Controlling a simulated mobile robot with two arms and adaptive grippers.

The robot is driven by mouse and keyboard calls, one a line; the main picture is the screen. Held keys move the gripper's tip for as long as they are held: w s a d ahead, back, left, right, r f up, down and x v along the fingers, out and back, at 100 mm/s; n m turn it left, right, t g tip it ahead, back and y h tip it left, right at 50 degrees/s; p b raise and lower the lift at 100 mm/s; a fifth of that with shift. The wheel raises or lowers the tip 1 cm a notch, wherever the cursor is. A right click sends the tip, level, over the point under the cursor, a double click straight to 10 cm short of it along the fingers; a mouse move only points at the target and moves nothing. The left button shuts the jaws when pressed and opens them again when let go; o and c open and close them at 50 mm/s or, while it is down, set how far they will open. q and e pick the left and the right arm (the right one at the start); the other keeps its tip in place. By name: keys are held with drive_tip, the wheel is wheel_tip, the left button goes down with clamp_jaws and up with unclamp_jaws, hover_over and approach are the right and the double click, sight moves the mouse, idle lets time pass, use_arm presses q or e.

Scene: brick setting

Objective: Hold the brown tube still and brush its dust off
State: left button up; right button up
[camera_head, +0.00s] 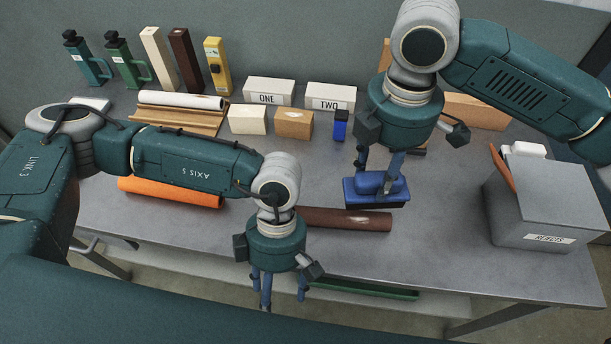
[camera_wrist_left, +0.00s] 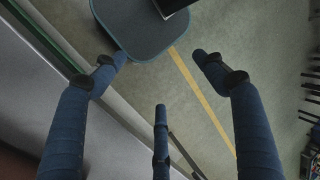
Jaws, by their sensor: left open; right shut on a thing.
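The brown tube (camera_head: 335,217) lies on the grey table, its left end hidden behind my left gripper. A pale dusty patch shows on its upper side. My right gripper (camera_head: 379,185) is shut on a blue brush (camera_head: 356,199), its bristle side down just behind the tube. I cannot tell whether the brush touches the tube. My left gripper (camera_head: 280,290) is open and empty, in front of the tube near the table's front edge.
An orange tube (camera_head: 170,192) lies left on the table (camera_head: 450,240). A grey rejects bin (camera_head: 540,205) stands at right. Boxes marked ONE (camera_head: 268,92) and TWO (camera_head: 331,97), blocks and bottles stand at the back. The table is clear between brush and bin.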

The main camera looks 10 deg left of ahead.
sight(303, 208)
use_arm(q)
drive_tip(key=w+d+r+n+t, duration=0.1)
drive_tip(key=w+r+t, duration=0.2)
drive_tip(key=w+r, duration=0.55)
drive_tip(key=w+d+r+t, duration=0.2)
drive_tip(key=w+r, duration=0.3)
drive_tip(key=w, duration=0.6)
wheel_tip(303, 208, down, 12)
drive_tip(key=shift+w+a+r, duration=0.1)
drive_tip(key=shift+a+r, duration=0.05)
drive_tip(key=shift+r, duration=0.1)
drive_tip(key=shift+f, duration=0.15)
use_arm(e)
drive_tip(key=shift+c, duration=0.9)
use_arm(q)
drive_tip(key=shift+a+f+n, duration=0.1)
drive_tip(key=shift+a+n, duration=0.05)
drive_tip(key=shift+n, duration=0.15)
use_arm(e)
drive_tip(key=shift+r, duration=0.1)
drive_tip(key=shift+c, duration=1.3)
use_arm(q)
drive_tip(key=c, duration=1.5)
drive_tip(key=shift+a, duration=0.1)
